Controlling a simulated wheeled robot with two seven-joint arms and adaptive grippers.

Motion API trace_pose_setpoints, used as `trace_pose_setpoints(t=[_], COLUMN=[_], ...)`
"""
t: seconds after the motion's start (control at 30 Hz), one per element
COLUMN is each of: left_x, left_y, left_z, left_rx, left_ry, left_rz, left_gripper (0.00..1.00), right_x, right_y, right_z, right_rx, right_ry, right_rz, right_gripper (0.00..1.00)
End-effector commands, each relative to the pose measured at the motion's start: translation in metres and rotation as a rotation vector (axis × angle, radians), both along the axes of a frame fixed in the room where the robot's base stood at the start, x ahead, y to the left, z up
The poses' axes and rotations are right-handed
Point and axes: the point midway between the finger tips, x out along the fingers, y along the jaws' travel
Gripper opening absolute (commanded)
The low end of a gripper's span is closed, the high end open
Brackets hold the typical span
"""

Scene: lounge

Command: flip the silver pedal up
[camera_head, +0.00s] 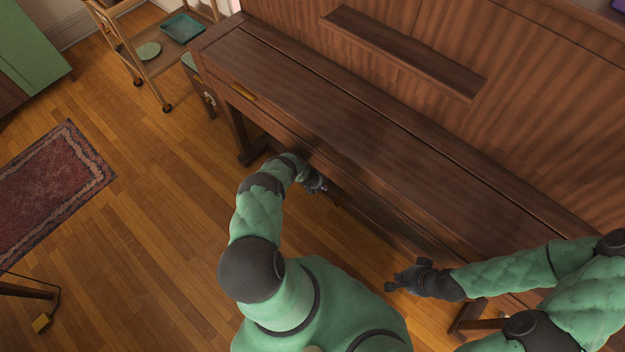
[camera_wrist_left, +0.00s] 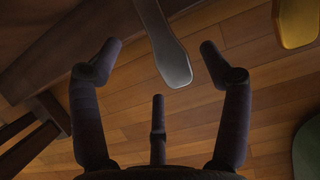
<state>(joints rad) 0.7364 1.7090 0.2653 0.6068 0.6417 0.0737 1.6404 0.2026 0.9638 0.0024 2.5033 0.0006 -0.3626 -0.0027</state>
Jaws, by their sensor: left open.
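The silver pedal (camera_wrist_left: 168,48) shows in the left wrist view as a grey metal lever coming down from the top edge, its rounded end near the picture's middle. My left gripper (camera_wrist_left: 160,52) is open, with one finger on each side of the pedal's end and a third finger below it. I see no clear contact. In the head view my left gripper (camera_head: 317,184) is low at the piano's front edge, and the pedals are hidden there. My right gripper (camera_head: 410,279) is in front of the piano, empty as far as I see; its fingers are too small to judge.
A gold pedal (camera_wrist_left: 298,22) is at the right in the left wrist view. The dark wooden piano (camera_head: 370,130) overhangs the pedal area. A trolley (camera_head: 160,62) with a teal tray (camera_head: 183,28) and a red rug (camera_head: 50,190) are at the left. The wooden floor (camera_head: 150,215) between is clear.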

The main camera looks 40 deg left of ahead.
Motion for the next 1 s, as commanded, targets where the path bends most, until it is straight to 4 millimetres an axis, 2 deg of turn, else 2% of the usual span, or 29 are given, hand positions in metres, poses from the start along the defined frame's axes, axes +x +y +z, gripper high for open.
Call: trace_pose_setpoints(t=[0.47,1.0], left_x=[-0.012,-0.027], left_y=[0.001,0.003], left_z=[0.028,0.07], left_rx=[0.003,0.003], left_ry=[0.002,0.0], left_rz=[0.002,0.001], left_gripper=[0.77,0.77], right_x=[0.0,0.0], right_y=[0.0,0.0], right_z=[0.0,0.0], right_rx=[0.0,0.0], right_ry=[0.0,0.0], right_rz=[0.0,0.0], right_gripper=[0.0,0.0])
